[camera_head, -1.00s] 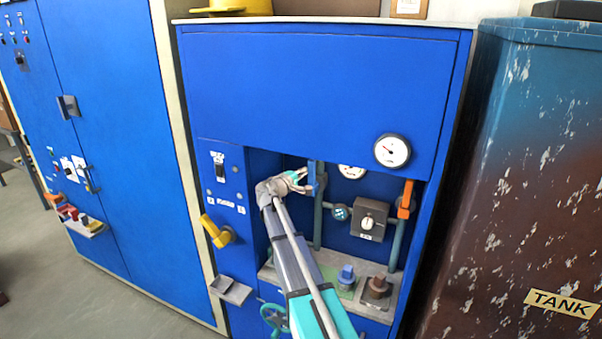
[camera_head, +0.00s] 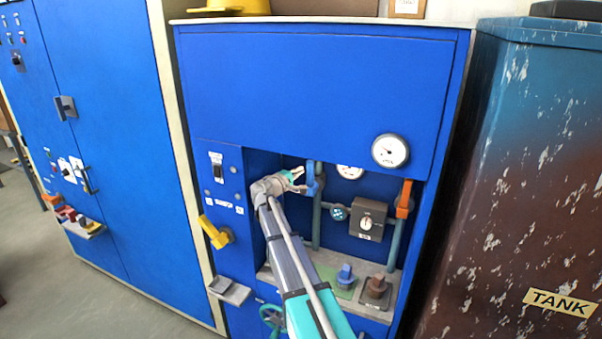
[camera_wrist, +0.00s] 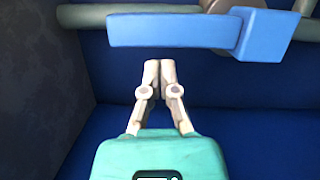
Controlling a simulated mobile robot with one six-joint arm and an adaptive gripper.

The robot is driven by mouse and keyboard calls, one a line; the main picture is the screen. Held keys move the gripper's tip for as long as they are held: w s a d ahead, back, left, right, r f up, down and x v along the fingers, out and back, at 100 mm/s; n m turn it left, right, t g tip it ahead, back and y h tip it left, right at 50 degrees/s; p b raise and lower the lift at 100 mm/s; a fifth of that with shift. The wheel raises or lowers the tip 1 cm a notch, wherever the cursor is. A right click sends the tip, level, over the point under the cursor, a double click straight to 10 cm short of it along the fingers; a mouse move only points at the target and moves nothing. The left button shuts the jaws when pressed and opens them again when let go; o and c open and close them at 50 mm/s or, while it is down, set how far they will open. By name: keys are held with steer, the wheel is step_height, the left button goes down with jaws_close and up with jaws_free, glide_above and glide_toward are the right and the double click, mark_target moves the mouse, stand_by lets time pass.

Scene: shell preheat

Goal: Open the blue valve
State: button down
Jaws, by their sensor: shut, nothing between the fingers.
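The blue valve (camera_head: 311,180) sits on a vertical grey pipe inside the recess of the blue cabinet. In the wrist view its blue lever (camera_wrist: 170,30) is a long flat bar with a block at its right end, lying about parallel to the pipe behind it. My gripper (camera_head: 301,174) is close beside the valve, on its left. In the wrist view my gripper (camera_wrist: 159,64) is shut and empty. Its fingertips point at the bar, with a small gap in the picture; I cannot tell the depth between them.
An orange valve handle (camera_head: 404,199) is on the right pipe. A dark box with a dial (camera_head: 367,219) and gauges (camera_head: 390,151) are nearby. A yellow handle (camera_head: 214,232) sticks out on the left panel. Blue (camera_head: 345,276) and brown (camera_head: 376,290) knobs stand on the ledge below.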

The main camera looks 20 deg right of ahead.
steer(key=s+a, duration=0.2)
steer(key=a, duration=0.9)
steer(key=shift+s, duration=0.35)
steer(key=shift+w+d, duration=0.1)
steer(key=shift+d, duration=0.15)
steer(key=x, duration=0.9)
steer(key=shift+d, duration=0.4)
